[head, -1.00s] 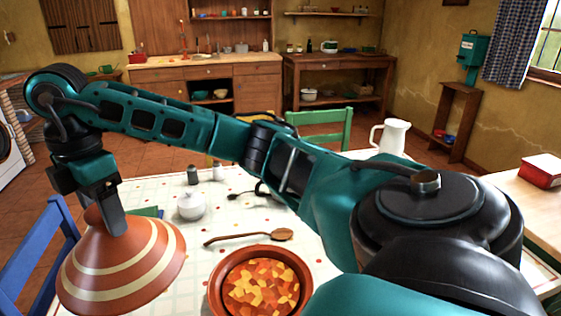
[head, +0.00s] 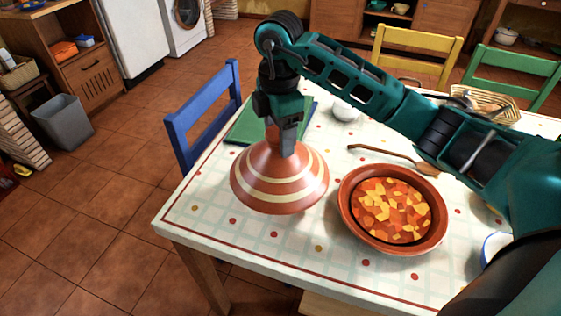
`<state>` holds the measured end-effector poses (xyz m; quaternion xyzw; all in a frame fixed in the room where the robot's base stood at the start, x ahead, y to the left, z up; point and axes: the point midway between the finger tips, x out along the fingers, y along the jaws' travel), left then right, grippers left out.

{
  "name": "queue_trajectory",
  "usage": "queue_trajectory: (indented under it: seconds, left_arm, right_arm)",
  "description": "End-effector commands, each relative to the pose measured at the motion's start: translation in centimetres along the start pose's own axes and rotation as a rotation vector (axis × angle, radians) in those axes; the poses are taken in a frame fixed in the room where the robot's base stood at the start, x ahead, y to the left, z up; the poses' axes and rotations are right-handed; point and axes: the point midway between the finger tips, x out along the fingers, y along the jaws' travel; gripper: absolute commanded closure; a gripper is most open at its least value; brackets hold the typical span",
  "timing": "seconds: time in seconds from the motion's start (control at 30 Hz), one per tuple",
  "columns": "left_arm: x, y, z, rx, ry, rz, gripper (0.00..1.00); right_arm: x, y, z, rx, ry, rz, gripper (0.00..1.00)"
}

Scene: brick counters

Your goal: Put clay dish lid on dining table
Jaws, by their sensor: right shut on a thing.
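The clay dish lid (head: 280,187) is a reddish-brown cone with cream stripes in the head view. My right gripper (head: 287,147) points down and is shut on the lid's top. The lid is upright over the left part of the dining table (head: 190,205); I cannot tell whether its rim touches the cloth. The clay dish (head: 345,215), full of chopped orange and yellow food, stands uncovered just right of the lid. My left gripper is not in view.
A green book or folder (head: 245,126) lies behind the lid, with a white sugar bowl (head: 345,111) near it. A wooden spoon (head: 385,153) lies behind the dish. A blue chair (head: 205,122) stands at the table's left edge. The front left tabletop is clear.

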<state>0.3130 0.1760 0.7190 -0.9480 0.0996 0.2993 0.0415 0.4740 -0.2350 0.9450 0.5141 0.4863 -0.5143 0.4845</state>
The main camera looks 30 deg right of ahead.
Motion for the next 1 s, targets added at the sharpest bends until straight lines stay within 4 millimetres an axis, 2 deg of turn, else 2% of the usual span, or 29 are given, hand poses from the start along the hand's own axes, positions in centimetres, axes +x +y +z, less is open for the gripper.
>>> queue_trajectory:
  seconds: [0.1, 0.37, 0.6, 1.0]
  left_arm:
    - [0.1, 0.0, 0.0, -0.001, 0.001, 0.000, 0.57]
    - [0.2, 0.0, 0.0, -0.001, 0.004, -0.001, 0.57]
    - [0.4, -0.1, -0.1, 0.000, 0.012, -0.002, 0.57]
    - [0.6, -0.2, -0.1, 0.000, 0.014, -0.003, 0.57]
  right_arm:
    - [1.6, 0.0, 0.1, 0.001, 0.000, 0.002, 1.00]
    - [3.4, 0.1, 0.1, 0.001, 0.000, 0.002, 1.00]
    - [6.6, 0.1, 0.1, 0.000, 0.000, 0.002, 1.00]
    - [7.1, 0.1, 0.1, 0.000, 0.000, 0.005, 1.00]
